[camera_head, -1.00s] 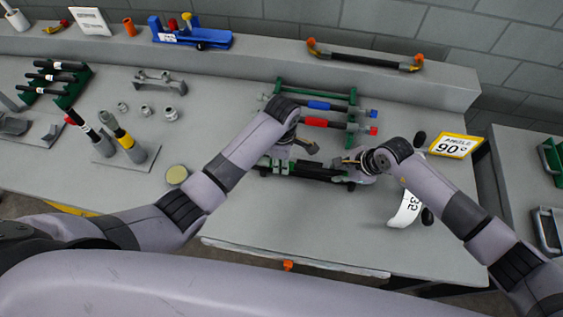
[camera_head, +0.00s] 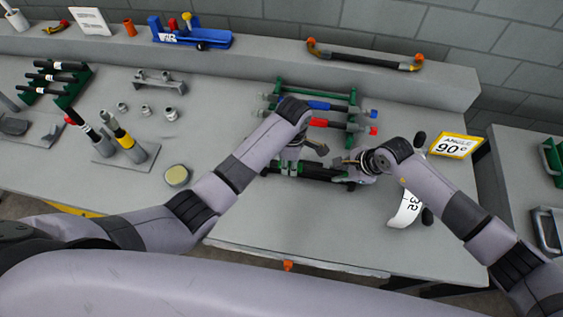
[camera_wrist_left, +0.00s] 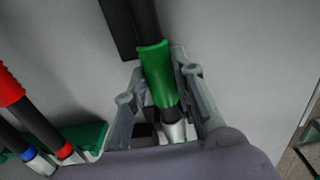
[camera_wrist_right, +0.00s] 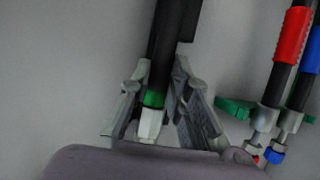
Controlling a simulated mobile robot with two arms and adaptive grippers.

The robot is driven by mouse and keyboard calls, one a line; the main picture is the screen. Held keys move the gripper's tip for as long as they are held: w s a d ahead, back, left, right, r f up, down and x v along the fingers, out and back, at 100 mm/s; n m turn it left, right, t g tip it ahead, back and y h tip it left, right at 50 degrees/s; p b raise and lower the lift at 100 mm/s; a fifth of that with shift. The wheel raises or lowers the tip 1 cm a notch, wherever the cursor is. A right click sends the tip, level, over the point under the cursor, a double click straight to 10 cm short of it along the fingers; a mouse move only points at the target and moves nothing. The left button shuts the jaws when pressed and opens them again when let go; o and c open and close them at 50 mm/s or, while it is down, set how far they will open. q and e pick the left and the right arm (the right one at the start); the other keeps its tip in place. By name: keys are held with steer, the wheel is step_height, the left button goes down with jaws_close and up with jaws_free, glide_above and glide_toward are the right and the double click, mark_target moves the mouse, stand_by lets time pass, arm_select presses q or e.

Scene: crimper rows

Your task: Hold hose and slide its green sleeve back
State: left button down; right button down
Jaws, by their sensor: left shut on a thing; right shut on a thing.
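The black hose (camera_head: 318,173) lies across the front of the green rack, roughly level. Its green sleeve (camera_head: 286,168) is on the left part. In the left wrist view the sleeve (camera_wrist_left: 155,73) sits between the fingers of my left gripper (camera_wrist_left: 159,86), which is shut on it. Dark hose and a metal end fitting (camera_wrist_left: 175,131) show beyond the sleeve. My right gripper (camera_wrist_right: 163,86) is shut on the hose (camera_wrist_right: 166,48) near its other end. A narrow green band (camera_wrist_right: 153,98) and a pale fitting (camera_wrist_right: 150,125) show there. The left fingertips are partly hidden in the head view.
Behind lie a blue-sleeved hose (camera_head: 322,105) and a red-sleeved hose (camera_head: 325,123) on the green rack (camera_head: 330,83). The bench front is clear.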

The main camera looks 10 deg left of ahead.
mark_target(302, 165)
arm_select(q)
steer(key=shift+d, duration=1.8)
arm_select(e)
steer(key=shift+a, duration=0.1)
arm_select(q)
steer(key=c, duration=1.3)
jaws_free()
step_height(302, 165, up, 12)
arm_select(e)
steer(key=c, duration=1.4)
jaws_free()
